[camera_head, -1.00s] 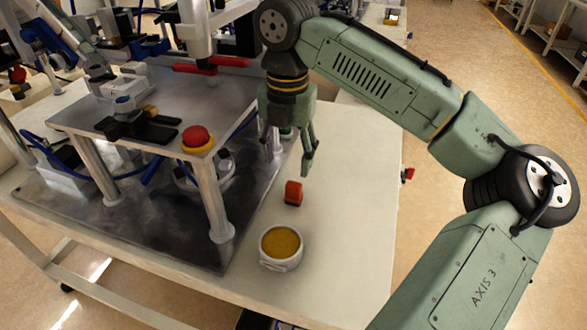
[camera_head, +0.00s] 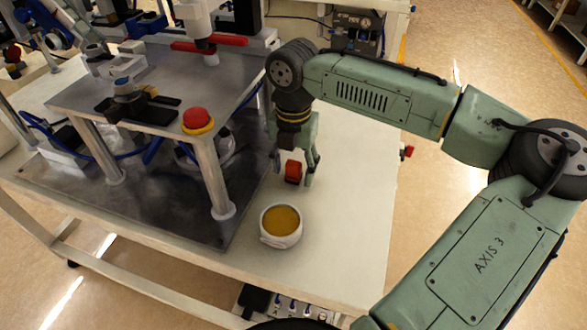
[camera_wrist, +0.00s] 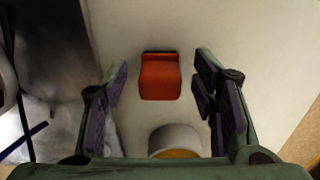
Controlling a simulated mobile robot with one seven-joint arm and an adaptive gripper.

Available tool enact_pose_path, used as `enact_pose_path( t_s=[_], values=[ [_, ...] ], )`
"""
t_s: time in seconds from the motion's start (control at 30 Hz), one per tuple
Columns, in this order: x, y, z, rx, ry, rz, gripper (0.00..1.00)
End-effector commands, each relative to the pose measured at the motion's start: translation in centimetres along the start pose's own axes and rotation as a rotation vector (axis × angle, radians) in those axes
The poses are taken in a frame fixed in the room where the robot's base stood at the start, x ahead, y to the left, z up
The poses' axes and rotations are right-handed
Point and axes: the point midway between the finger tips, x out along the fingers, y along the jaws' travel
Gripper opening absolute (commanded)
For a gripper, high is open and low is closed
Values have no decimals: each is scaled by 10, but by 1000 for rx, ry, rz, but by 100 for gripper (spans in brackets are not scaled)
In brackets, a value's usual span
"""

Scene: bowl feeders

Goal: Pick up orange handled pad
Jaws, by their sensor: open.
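The orange-red handled pad (camera_head: 293,171) stands on the white table, just behind the round white container. In the wrist view the pad (camera_wrist: 160,77) lies ahead, between the two open fingers and a little beyond their tips, with clear space on both sides. My gripper (camera_head: 297,175) points down around the pad in the head view, with a finger on each side. The gripper (camera_wrist: 160,95) is open and empty in the wrist view. I cannot tell the exact height of the fingertips above the table.
A white round container (camera_head: 281,226) with yellow-brown contents stands close in front of the pad; it also shows in the wrist view (camera_wrist: 175,140). A metal fixture with a red button (camera_head: 197,119) stands on the left. The table's right side (camera_head: 345,215) is clear.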

Motion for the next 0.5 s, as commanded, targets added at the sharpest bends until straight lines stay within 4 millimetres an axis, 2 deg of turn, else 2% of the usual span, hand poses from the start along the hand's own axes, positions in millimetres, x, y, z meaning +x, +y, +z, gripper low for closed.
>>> enact_pose_path(
  t_s=[0.23, 0.5],
  values=[
    [1, 0, 0, 0, -1, 0, 53],
    [1, 0, 0, 0, 0, 0, 35]
  ],
)
